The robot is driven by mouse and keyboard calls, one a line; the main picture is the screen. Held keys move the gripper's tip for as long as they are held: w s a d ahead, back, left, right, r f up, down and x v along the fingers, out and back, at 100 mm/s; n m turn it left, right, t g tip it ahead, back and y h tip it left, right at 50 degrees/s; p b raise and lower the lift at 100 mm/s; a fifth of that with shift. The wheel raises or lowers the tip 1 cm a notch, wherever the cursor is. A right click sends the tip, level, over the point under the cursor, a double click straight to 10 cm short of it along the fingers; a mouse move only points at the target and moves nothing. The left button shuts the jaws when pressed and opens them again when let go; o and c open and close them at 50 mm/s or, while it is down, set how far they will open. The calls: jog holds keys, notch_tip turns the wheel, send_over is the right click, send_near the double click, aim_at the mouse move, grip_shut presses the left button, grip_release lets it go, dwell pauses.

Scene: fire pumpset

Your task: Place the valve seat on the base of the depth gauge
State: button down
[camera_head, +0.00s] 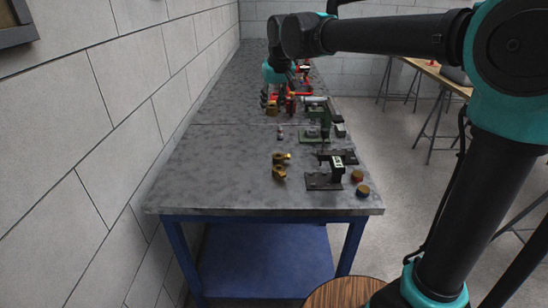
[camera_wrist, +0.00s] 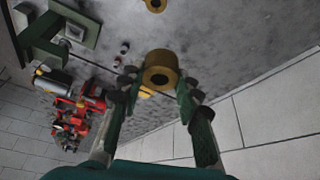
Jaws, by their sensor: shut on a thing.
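In the wrist view, my gripper (camera_wrist: 158,88) is shut on a brass ring-shaped part with a round hole, which looks like the valve seat (camera_wrist: 160,66). The fingers are on either side of it, above the grey tabletop. In the head view, my gripper (camera_head: 274,98) is over the far half of the table, with the brass part (camera_head: 272,107) at its tip. The depth gauge (camera_head: 337,162) appears to be the black device with a small pale display near the table's front right. Its flat dark base (camera_head: 322,181) looks bare.
Two brass fittings (camera_head: 279,172) lie left of the gauge. Two small round brass-coloured pieces (camera_head: 362,190) lie right of it. A green stand (camera_head: 315,134) is behind it. Red pump parts (camera_wrist: 80,115) stand near my gripper. The table's front left (camera_head: 215,180) is clear; a wall borders the left.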

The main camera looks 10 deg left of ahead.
jog(key=s+a, duration=0.2)
jog(key=s, duration=0.2)
send_near(263, 167)
jog(key=shift+n, duration=0.4)
jog(key=x, duration=0.5)
jog(key=shift+w+f, duration=0.1)
jog(key=shift+w, duration=0.05)
jog(key=shift+f, duration=0.1)
jog(key=c, duration=1.3)
grip_release()
jog(key=shift+c, duration=0.2)
